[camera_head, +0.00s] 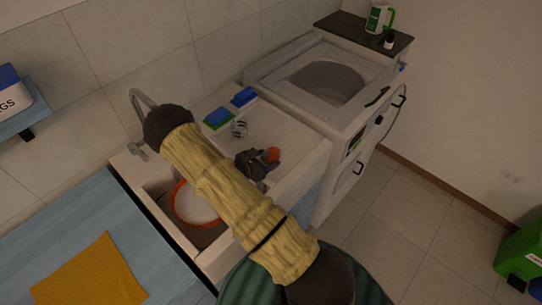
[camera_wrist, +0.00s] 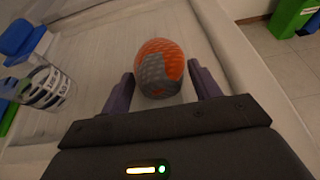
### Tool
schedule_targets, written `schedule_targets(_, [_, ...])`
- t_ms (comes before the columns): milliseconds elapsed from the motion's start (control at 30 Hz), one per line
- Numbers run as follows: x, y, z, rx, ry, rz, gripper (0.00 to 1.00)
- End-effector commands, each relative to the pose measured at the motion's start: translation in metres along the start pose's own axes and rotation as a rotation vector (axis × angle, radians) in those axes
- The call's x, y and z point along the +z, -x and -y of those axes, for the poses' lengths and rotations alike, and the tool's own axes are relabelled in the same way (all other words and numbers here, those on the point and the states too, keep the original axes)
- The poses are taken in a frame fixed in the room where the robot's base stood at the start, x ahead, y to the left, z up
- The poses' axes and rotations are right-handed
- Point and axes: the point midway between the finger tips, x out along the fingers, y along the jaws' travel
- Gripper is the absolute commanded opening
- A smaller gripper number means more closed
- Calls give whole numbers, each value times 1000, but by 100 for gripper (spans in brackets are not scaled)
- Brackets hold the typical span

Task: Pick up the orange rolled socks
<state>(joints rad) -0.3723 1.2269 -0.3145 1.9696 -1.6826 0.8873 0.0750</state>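The orange rolled socks (camera_wrist: 157,68), orange with a grey patch, lie on the white drainboard beside the sink. In the wrist view they sit between and slightly beyond the tips of my gripper (camera_wrist: 160,88). The two purple-grey fingers are apart, one on each side, with visible gaps to the socks. In the head view the socks (camera_head: 272,154) show as a small orange patch, partly hidden by my dark gripper (camera_head: 262,163) just above the drainboard.
The drainboard's raised rim (camera_head: 300,172) runs close on the right. The sink holds an orange-rimmed bowl (camera_head: 198,203). A washing machine (camera_head: 330,80) stands beyond.

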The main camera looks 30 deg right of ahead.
Motion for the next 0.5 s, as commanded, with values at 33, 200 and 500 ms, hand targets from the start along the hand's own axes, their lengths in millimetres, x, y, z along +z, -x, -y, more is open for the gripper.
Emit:
schedule_targets(33, [0, 0, 0, 0, 0, 0, 52])
schedule_targets(200, [0, 0, 0, 0, 0, 0, 33])
schedule_targets(500, [3, 3, -2, 4, 0, 0, 33])
